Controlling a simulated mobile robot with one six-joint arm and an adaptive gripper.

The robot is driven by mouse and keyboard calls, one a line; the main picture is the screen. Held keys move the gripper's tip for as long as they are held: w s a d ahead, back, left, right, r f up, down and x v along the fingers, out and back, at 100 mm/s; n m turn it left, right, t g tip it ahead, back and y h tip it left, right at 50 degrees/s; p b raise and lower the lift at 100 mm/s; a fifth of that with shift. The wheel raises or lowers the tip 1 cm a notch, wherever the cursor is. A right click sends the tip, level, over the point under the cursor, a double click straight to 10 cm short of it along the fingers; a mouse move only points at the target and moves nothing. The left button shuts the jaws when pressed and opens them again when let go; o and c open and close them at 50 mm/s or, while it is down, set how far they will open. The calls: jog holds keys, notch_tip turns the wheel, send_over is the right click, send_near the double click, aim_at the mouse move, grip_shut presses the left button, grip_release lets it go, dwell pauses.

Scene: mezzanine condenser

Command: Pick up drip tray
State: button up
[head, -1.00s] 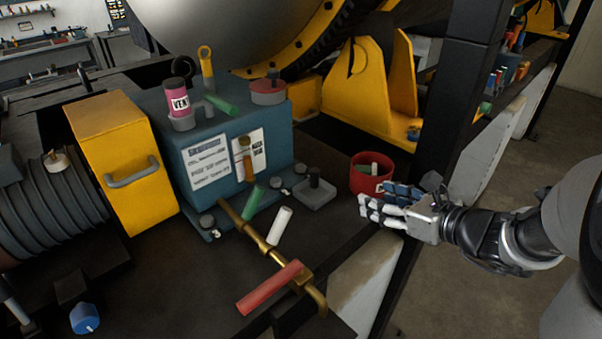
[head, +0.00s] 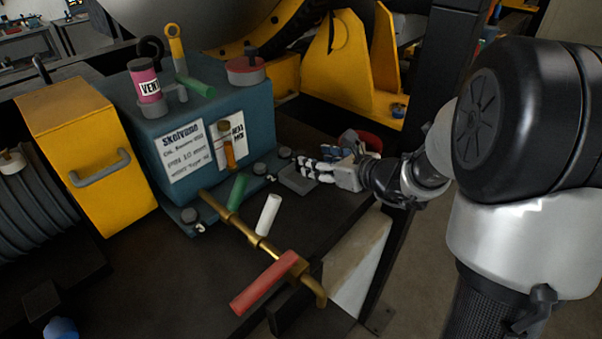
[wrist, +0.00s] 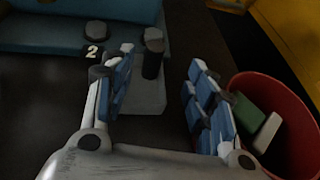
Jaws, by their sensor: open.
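The drip tray seems to be the small flat grey plate (head: 296,181) with a dark upright knob, lying on the dark bench by the blue box's front right corner. In the wrist view the plate (wrist: 148,100) and its black knob (wrist: 153,55) show between and beyond my fingers. My gripper (head: 312,168) is open and low at the plate's right side, covering part of it in the head view. In the wrist view my gripper (wrist: 160,72) has its blue-padded fingers spread, the left one close to the knob. I cannot tell whether either finger touches it.
A red bin (wrist: 292,105) with green and white pieces stands close beside my right finger. The blue box (head: 215,125), a brass pipe (head: 235,222) and green, white and red cylinders lie to the left. A black post (head: 450,60) rises behind my arm.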

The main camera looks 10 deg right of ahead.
aim_at(291, 176)
jog(key=x, duration=0.5)
jog(key=shift+a+b, duration=0.3)
jog(key=shift+b, duration=0.05)
jog(key=shift+s, duration=0.1)
grip_shut()
